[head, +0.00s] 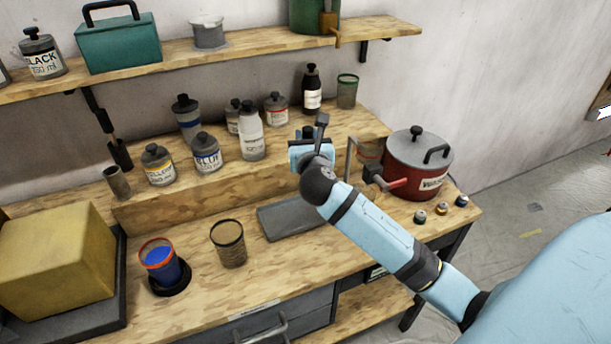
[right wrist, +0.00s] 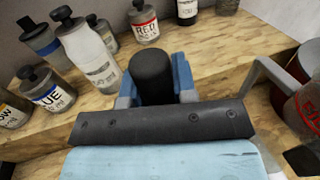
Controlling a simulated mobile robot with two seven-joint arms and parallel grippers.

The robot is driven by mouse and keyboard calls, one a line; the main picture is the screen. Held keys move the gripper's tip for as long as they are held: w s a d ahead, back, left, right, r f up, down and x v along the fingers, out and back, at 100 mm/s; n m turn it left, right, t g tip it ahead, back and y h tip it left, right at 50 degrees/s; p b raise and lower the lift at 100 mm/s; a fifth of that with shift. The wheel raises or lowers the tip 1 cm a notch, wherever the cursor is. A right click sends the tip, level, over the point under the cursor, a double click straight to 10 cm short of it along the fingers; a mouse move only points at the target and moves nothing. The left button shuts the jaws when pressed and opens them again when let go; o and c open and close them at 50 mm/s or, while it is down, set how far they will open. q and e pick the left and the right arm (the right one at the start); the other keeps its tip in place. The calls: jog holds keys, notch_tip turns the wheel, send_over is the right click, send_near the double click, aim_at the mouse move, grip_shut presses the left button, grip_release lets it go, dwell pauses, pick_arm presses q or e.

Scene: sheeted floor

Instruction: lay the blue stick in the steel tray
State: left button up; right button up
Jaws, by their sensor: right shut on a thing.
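My right gripper (head: 312,150) is shut on a dark, stick-like thing (head: 322,122) above the back of the bench. In the right wrist view, the thing's thick black rounded end (right wrist: 153,72) stands between the light-blue jaws. No blue shows on it, and its lower part is hidden, so I cannot tell whether it is the blue stick. The grey steel tray (head: 285,222) lies flat on the bench, below the gripper and to its left. My arm hides its right end; the visible part is empty. My left gripper is out of view.
A red pot (head: 415,170) stands right of the gripper. Labelled bottles (head: 250,135) stand on the raised step to the left. In front are a cup with blue contents (head: 162,262), a brown mesh-like cup (head: 229,245) and a yellow block (head: 58,260).

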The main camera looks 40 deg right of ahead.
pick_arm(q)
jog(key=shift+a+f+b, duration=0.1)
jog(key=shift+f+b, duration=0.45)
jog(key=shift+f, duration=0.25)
pick_arm(e)
notch_tip(320, 180, down, 10)
jog(key=shift+r, duration=0.2)
jog(key=shift+f, duration=0.1)
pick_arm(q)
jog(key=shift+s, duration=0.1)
pick_arm(e)
jog(key=o, duration=0.9)
jog(key=shift+c, duration=0.2)
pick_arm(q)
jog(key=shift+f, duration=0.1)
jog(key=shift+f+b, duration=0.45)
pick_arm(e)
jog(key=v, duration=1.2)
